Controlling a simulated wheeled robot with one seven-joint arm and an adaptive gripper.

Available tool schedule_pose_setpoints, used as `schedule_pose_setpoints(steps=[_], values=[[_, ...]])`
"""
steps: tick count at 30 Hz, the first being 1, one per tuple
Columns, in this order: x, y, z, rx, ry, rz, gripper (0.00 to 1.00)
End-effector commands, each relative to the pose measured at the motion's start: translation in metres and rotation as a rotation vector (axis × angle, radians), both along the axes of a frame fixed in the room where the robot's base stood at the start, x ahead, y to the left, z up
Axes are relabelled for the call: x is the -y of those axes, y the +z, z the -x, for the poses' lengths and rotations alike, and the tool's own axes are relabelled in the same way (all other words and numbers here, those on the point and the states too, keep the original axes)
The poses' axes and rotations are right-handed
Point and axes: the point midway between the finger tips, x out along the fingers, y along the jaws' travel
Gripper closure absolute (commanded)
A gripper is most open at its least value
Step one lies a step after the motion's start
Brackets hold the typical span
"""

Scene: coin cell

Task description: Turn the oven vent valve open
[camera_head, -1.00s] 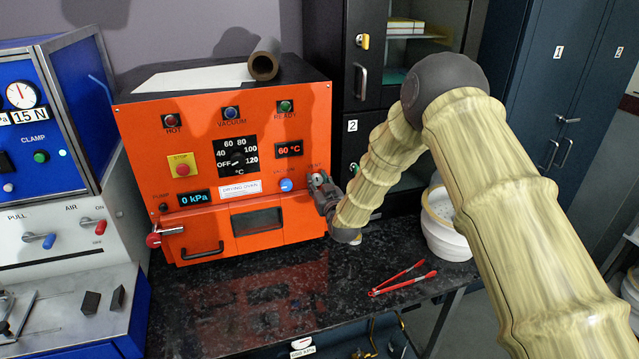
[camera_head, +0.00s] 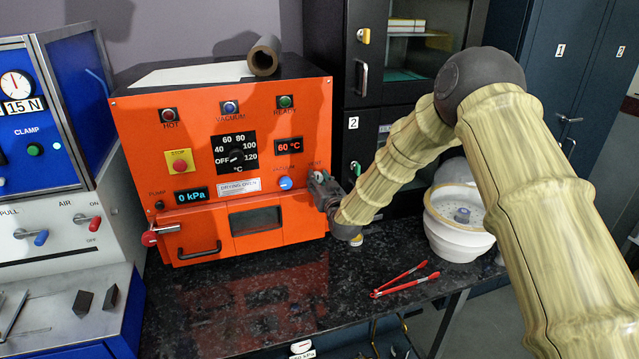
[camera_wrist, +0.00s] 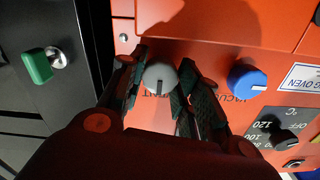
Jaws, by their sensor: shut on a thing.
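The orange drying oven (camera_head: 205,215) stands on the dark bench, its front facing me. Its vent valve is a grey round knob (camera_wrist: 159,82) with a dark pointer line, under the VENT label at the right of the front panel. My gripper (camera_wrist: 162,77) is shut on this knob, with one dark finger on each side of it. In the head view my gripper (camera_head: 322,187) is at the oven's right front edge and mostly hides the knob. The pressure display (camera_head: 191,196) reads 0 kPa.
The blue vacuum knob (camera_head: 285,183) sits just left of my gripper; it also shows in the wrist view (camera_wrist: 247,80). A black cabinet (camera_head: 375,60) stands close behind on the right. Red tongs (camera_head: 405,280) and a white pot (camera_head: 455,240) are on the bench.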

Motion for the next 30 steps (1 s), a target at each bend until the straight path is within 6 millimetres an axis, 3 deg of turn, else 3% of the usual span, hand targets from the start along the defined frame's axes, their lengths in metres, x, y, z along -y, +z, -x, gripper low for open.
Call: schedule_pose_setpoints(steps=[2, 3, 7, 20, 30], values=[[0.001, 0.001, -0.001, 0.001, -0.002, 0.001, 0.91], [0.001, 0.001, -0.001, 0.001, -0.002, 0.001, 0.66], [0.001, 0.001, -0.001, 0.001, -0.001, 0.001, 0.45], [0.001, 0.0, 0.007, 0.0, 0.001, 0.001, 0.45], [0.019, 0.001, 0.059, -0.001, 0.0, 0.001, 0.45]])
